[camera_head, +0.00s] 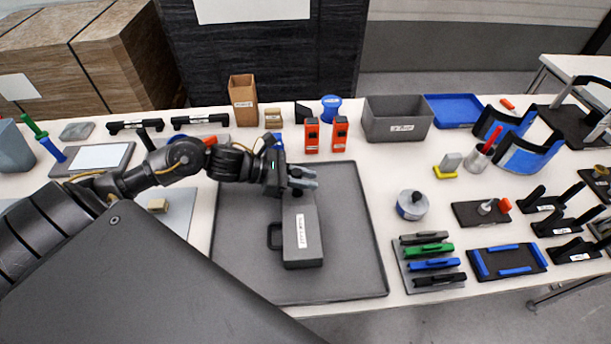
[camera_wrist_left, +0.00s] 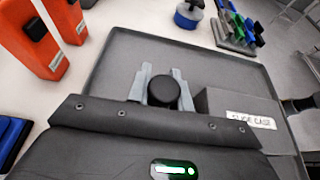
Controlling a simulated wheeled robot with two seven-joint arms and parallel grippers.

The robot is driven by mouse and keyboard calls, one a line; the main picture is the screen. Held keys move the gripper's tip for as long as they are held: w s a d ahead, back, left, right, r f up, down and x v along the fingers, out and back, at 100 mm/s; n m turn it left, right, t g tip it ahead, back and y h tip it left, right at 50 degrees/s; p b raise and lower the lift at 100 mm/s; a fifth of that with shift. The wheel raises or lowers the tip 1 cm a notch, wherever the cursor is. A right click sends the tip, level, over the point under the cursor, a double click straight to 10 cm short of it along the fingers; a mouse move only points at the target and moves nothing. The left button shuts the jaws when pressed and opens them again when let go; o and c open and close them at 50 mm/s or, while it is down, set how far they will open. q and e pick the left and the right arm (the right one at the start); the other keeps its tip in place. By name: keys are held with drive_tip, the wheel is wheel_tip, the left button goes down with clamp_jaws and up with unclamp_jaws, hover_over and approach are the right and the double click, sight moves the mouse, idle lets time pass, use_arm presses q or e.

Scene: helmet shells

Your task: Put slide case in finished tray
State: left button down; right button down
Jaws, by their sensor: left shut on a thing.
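The slide case (camera_head: 289,240), a grey box with a white label and a dark handle on its left side, is in the large dark grey tray (camera_head: 355,270). It also shows at the right in the left wrist view (camera_wrist_left: 215,101). My left gripper (camera_head: 303,179) is at the far end of the case. In the left wrist view its fingers (camera_wrist_left: 161,88) close on a round black knob (camera_wrist_left: 163,91), which seems to belong to the case; the join is hidden. I cannot tell if the case touches the tray floor. My right gripper is not in view.
Two orange boxes (camera_head: 311,137) stand just beyond the tray's far edge. A grey bin (camera_head: 385,127) and a blue tray (camera_head: 455,111) are at the back right. A round silver pot (camera_head: 411,206) and a rack of coloured clips (camera_head: 428,250) stand to the right. The tray's right part is bare.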

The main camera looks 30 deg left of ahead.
use_arm(q)
drive_tip(key=shift+f, duration=0.15)
drive_tip(key=shift+f+b, duration=0.1)
drive_tip(key=shift+b, duration=0.2)
drive_tip(key=c, duration=1.3)
unclamp_jaws()
drive_tip(key=shift+o, duration=0.2)
drive_tip(key=shift+r, duration=0.2)
drive_tip(key=shift+s+a, duration=0.15)
drive_tip(key=shift+a, duration=0.05)
drive_tip(key=v, duration=0.7)
drive_tip(key=shift+s+a+r+b, duration=0.1)
drive_tip(key=shift+s+a+b, duration=0.15)
drive_tip(key=shift+s+b, duration=0.15)
drive_tip(key=shift+p+v, duration=0.35)
drive_tip(key=shift+v, duration=1.45)
drive_tip(key=shift+r, duration=0.1)
